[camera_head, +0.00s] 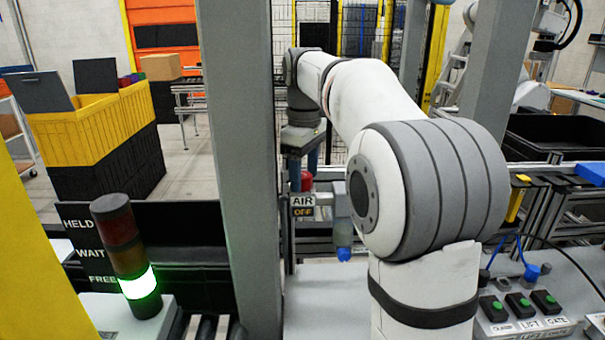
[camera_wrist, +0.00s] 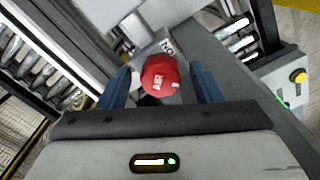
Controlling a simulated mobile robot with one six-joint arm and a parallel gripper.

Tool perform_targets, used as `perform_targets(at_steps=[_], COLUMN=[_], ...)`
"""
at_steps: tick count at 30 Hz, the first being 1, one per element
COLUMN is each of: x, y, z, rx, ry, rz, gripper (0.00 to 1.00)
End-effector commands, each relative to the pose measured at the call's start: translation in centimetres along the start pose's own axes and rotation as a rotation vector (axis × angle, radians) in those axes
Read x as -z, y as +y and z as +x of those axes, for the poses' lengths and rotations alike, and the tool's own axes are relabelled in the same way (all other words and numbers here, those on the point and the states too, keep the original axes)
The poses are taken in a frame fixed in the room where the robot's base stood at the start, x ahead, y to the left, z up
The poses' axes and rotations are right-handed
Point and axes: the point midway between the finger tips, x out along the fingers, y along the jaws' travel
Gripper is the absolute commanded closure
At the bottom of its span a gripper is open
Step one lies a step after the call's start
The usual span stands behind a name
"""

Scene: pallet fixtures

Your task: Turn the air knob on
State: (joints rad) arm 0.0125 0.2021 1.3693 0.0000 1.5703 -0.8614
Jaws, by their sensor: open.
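My gripper is open, with a finger on each side of the knob. A small plate reading NO, partly hidden, shows just behind the knob. In the head view the red knob (camera_head: 307,181) is partly hidden behind my gripper (camera_head: 313,160). Below it is a sign (camera_head: 303,204) reading AIR and OFF. Whether the fingers touch the knob cannot be told.
A grey post (camera_head: 238,150) stands left of the knob. A signal tower (camera_head: 126,255) glows green beside a HELD, WAIT, FREE sign (camera_head: 88,245). A button box (camera_head: 522,312) is at the lower right. Rollers (camera_wrist: 30,65) and a yellow button (camera_wrist: 298,76) show in the wrist view.

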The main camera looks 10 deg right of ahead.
Motion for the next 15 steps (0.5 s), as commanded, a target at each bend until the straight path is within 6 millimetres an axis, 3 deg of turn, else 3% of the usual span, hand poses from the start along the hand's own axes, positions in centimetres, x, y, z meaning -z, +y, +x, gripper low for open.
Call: perform_targets(at_steps=[9, 15], x=[0.03, 0.04], y=[-0.03, -0.04], z=[0.33, 0.33], rx=[0.000, 0.000], ry=[0.000, 0.000], rz=[0.000, -0.001], gripper=[0.41, 0.58])
